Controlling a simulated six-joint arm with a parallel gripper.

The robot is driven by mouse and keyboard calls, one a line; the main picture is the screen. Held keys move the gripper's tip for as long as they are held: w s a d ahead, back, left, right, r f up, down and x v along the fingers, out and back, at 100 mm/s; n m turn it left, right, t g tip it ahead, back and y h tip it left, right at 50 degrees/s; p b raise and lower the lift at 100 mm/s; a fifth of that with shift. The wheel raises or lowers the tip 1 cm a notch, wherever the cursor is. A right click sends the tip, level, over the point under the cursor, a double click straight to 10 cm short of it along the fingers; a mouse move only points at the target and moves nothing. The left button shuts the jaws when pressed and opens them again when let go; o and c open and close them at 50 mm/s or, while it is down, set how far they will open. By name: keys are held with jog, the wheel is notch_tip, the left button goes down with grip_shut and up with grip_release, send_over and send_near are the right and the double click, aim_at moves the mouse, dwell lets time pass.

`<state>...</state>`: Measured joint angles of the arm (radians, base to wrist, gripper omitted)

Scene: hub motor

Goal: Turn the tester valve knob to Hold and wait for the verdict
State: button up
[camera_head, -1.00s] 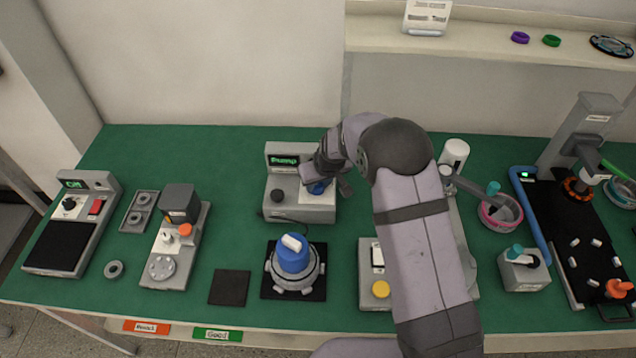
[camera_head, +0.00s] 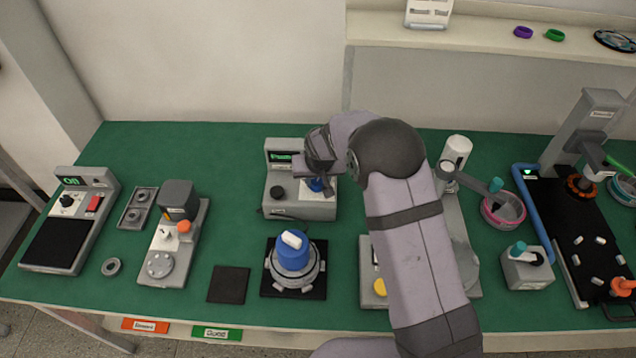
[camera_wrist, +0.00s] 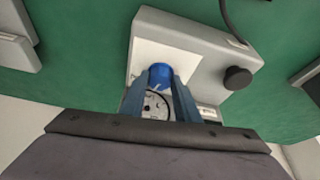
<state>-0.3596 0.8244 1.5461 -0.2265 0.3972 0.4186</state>
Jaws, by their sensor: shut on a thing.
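The tester (camera_head: 300,203) is a grey box at the back middle of the green table. Its dark screen (camera_head: 279,157) shows green letters starting "Pu"; the rest is hidden behind my gripper. The blue valve knob (camera_head: 316,185) is on its right part. In the wrist view the knob (camera_wrist: 160,74) sits between my two fingers, on a white panel. My gripper (camera_head: 318,182) is shut on the knob. The knob's pointer and any marks around it cannot be made out. A black knob (camera_head: 277,193) is on the tester's left part; it also shows in the wrist view (camera_wrist: 237,78).
A hub motor with a blue cap (camera_head: 293,250) stands on a black pad in front of the tester. My arm covers part of the station to the right. An empty dark pad (camera_head: 229,285) lies at front left. "Good" (camera_head: 217,333) and orange labels mark the front edge.

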jog(key=m+b, duration=0.1)
jog(key=b, duration=0.1)
jog(key=m+h+b, duration=0.1)
jog(key=m+b, duration=0.1)
jog(key=b, duration=0.1)
jog(key=shift+a+f+b, duration=0.2)
jog(key=shift+f+b, duration=0.1)
jog(key=shift+f, duration=0.05)
jog(key=shift+r+m+h+b, duration=0.2)
jog(key=shift+m+h+b, duration=0.2)
jog(key=shift+m+b, duration=0.45)
jog(key=shift+r+m+h+b, duration=0.15)
jog(key=shift+m+h+b, duration=0.25)
jog(key=shift+m+b, duration=0.45)
jog(key=o, duration=1.1)
jog(key=shift+c, duration=0.2)
jog(key=shift+a+r, duration=0.1)
jog(key=shift+r, duration=0.05)
jog(key=b+v, duration=0.1)
jog(key=v, duration=0.6)
